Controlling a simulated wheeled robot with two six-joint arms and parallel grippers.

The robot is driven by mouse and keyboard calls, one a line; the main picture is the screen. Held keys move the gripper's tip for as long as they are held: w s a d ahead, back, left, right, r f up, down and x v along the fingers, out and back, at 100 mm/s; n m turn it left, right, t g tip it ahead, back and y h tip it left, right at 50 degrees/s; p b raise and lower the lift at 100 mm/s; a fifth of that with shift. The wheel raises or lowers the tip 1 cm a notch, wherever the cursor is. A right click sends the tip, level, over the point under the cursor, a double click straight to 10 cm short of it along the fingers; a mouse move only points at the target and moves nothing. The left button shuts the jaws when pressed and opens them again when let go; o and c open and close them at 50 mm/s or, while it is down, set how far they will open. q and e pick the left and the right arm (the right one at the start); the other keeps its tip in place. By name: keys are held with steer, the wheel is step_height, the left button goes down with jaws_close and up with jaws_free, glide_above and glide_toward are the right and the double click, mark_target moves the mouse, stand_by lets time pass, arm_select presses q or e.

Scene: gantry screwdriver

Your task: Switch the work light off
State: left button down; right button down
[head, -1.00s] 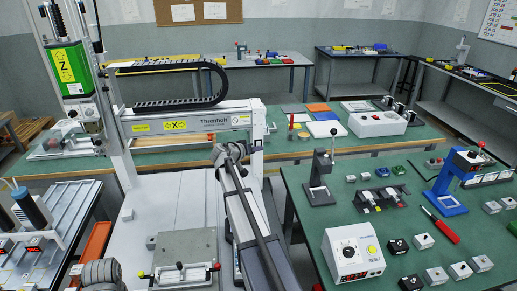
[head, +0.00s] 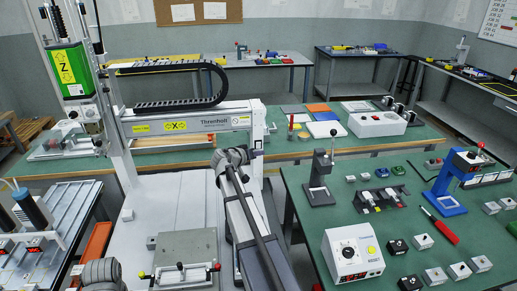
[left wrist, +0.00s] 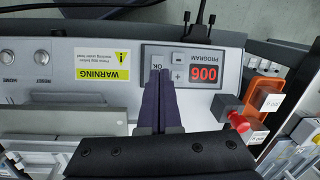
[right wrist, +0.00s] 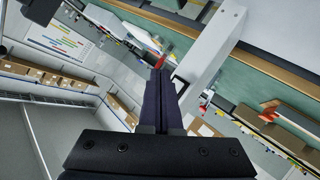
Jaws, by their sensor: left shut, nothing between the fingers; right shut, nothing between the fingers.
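My right gripper (head: 255,153) is at the right end of the white gantry beam (head: 190,122), marked Threnholt and X. In the right wrist view its fingers (right wrist: 160,72) are shut and empty, pointing past a white beam or post (right wrist: 212,50). A dark-edged patch (right wrist: 179,84) shows on that part beside the fingertips; I cannot tell whether it is a switch or whether they touch. My left gripper (left wrist: 160,88) is shut and empty over a control panel (left wrist: 110,45) with a red number display (left wrist: 204,74). I cannot make out the work light or its switch clearly.
A green-topped table (head: 310,230) on the right carries a white dial box (head: 352,255), a black press stand (head: 319,185) and a blue press (head: 450,190). A metal plate (head: 187,250) lies on the gantry bed. A red emergency knob (left wrist: 238,121) is near my left fingers.

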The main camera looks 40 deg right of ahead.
arm_select(q)
steer(key=shift+r, duration=0.2)
arm_select(e)
steer(key=shift+s+a+r, duration=0.1)
steer(key=shift+s+a, duration=0.25)
steer(key=shift+s, duration=0.25)
steer(key=shift+s+a+r, duration=0.1)
steer(key=shift+s+a, duration=0.2)
steer(key=shift+s, duration=0.25)
